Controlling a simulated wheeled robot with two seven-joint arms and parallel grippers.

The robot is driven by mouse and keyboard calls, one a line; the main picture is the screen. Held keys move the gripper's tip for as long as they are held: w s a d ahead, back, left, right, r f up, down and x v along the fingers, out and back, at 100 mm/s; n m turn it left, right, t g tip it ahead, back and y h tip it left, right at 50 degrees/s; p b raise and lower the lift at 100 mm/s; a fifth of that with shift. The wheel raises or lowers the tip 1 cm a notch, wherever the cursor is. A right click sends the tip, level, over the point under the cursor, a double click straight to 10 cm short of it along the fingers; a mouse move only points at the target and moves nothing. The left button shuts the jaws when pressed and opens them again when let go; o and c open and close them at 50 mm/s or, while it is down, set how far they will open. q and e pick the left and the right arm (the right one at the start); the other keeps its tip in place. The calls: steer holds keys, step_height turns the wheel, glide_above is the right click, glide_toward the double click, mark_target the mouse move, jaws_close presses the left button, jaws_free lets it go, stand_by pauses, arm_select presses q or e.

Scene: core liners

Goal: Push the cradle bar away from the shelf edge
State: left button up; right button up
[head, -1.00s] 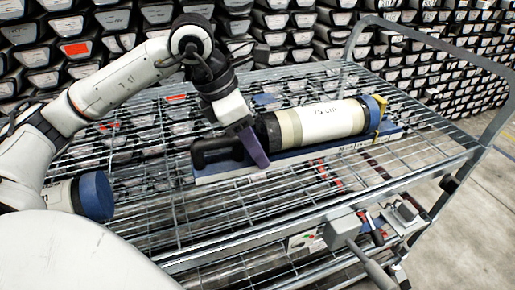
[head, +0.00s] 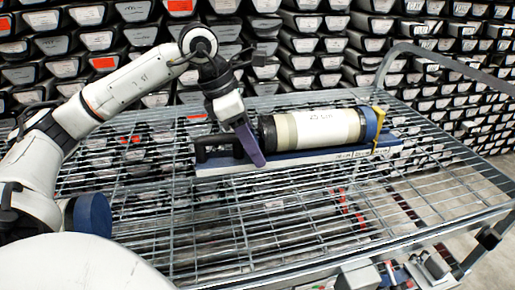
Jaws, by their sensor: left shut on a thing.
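The cradle bar (head: 291,171) is a long blue-grey bar lying on the wire shelf (head: 300,215), near its back side. A white core liner (head: 321,127) with a blue cap and a yellow strap at its right end lies on it. A black handle (head: 207,147) stands at the bar's left end. My left gripper (head: 254,151), with purple fingers, points down between the handle and the liner. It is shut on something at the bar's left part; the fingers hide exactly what. My right gripper is not in view.
The near half of the wire shelf is bare. A metal push rail (head: 440,64) rises at the right end of the cart. Stacked core trays (head: 320,45) fill the wall behind. Small items lie below the shelf at the lower right.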

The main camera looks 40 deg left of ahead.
arm_select(q)
steer(key=shift+w+a, duration=0.15)
steer(key=shift+a, duration=0.1)
steer(key=o, duration=1.6)
steer(key=shift+o, duration=0.2)
steer(key=shift+r, duration=0.1)
steer(key=p+v, duration=0.2)
steer(key=v, duration=0.8)
steer(key=shift+r, duration=0.1)
